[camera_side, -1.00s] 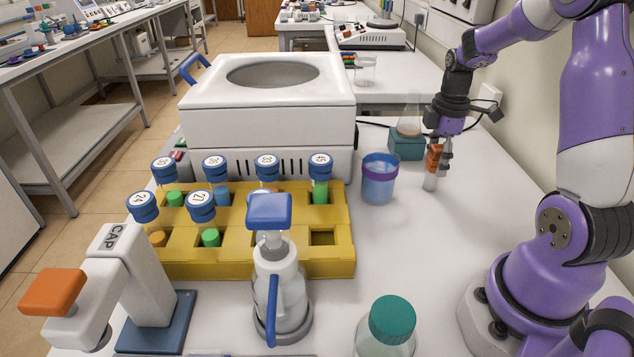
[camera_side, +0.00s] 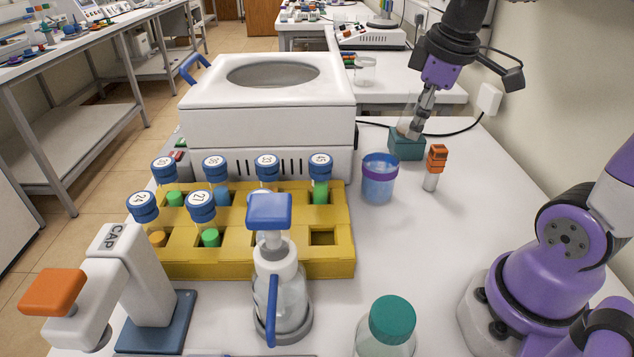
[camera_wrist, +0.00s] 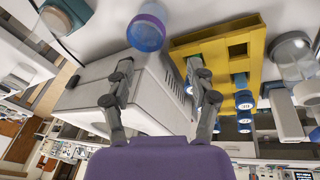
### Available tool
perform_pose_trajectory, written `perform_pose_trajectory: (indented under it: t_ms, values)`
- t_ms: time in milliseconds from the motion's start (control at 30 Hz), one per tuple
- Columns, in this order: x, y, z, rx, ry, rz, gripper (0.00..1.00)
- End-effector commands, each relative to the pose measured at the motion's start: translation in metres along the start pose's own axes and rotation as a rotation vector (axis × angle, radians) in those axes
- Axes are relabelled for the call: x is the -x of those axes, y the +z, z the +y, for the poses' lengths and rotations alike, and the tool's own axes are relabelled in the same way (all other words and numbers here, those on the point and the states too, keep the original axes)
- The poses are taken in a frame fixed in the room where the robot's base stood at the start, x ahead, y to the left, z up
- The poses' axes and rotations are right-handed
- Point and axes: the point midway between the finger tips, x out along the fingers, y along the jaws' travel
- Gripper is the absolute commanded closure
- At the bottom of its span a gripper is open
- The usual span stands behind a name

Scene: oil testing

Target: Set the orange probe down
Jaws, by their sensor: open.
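The orange probe (camera_side: 436,162) has an orange top and a pale lower end. It stands upright on the white table, right of the blue beaker (camera_side: 379,178), with a gap between them. My gripper (camera_side: 413,133) is up and behind the probe, apart from it, in front of the flask on the teal block. In the wrist view my gripper (camera_wrist: 158,88) is open with nothing between its fingers. The blue beaker also shows in the wrist view (camera_wrist: 147,30). I do not make out the probe in the wrist view.
A teal block (camera_side: 406,148) holds a flask partly hidden by my gripper. A yellow rack (camera_side: 345,235) with several blue-capped tubes stands left of the beaker. A large white machine (camera_side: 265,105) is behind the rack. The table right of the probe is clear.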

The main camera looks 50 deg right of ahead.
Motion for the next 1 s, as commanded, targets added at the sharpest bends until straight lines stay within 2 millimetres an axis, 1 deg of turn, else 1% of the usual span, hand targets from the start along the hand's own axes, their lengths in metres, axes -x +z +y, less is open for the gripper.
perform_pose_trajectory:
  t_ms: [33,100,200,300,433,1000]
  values:
    - [0.003,-0.002,-0.024,-0.062,0.013,0.057,0.35]
    - [0.003,-0.001,-0.050,-0.171,0.011,0.127,0.35]
    - [0.001,0.003,-0.076,-0.292,-0.011,0.202,0.35]
    - [-0.002,0.005,-0.089,-0.363,-0.032,0.241,0.35]
    - [-0.003,0.006,-0.093,-0.394,-0.041,0.253,0.35]
    - [-0.003,0.006,-0.092,-0.393,-0.040,0.251,0.35]
